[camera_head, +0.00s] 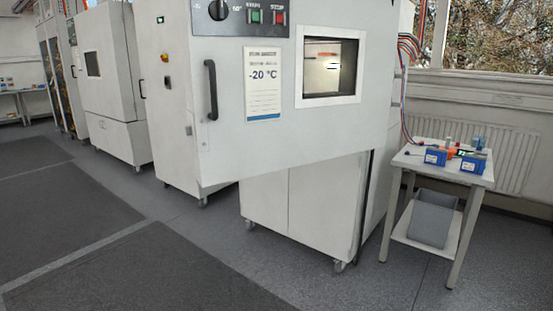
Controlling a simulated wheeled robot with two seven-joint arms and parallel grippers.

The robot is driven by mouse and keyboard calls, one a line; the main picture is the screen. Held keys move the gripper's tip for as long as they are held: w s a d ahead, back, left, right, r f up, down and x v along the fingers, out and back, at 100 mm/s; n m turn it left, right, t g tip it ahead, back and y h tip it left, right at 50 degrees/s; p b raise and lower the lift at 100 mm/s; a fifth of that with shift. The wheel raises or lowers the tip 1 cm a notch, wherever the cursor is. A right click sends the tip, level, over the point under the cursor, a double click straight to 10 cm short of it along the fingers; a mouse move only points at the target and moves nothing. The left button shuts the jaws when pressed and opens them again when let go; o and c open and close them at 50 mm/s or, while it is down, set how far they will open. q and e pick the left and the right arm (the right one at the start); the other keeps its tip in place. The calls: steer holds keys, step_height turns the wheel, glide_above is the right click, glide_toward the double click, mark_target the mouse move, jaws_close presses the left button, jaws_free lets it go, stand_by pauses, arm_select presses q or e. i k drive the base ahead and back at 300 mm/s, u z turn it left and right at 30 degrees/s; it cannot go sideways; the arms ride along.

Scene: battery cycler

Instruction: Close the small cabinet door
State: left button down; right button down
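The cabinet door (232,140) is a large light-grey panel with a black vertical handle (210,90) near its left edge, a "-20 °C" sign (262,84) and a square window (328,66). Its lower edge slants and its handle side juts out past the left side of the lower cabinet body (315,205), so it appears swung open, with its right side toward the cabinet. The door hides the chamber behind it. Neither of my grippers is in view, and nothing touches the door or handle.
A small side table (415,160) with blue boxes (435,156) on top and a grey bin (432,218) below stands at the right. More cabinets (108,75) stand at the left and behind the door. The grey floor (190,240) in front is clear, with darker mats (125,270).

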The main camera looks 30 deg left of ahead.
mark_target(313, 127)
steer(key=u, duration=0.95)
steer(key=i, duration=1.2)
steer(key=z, duration=0.45)
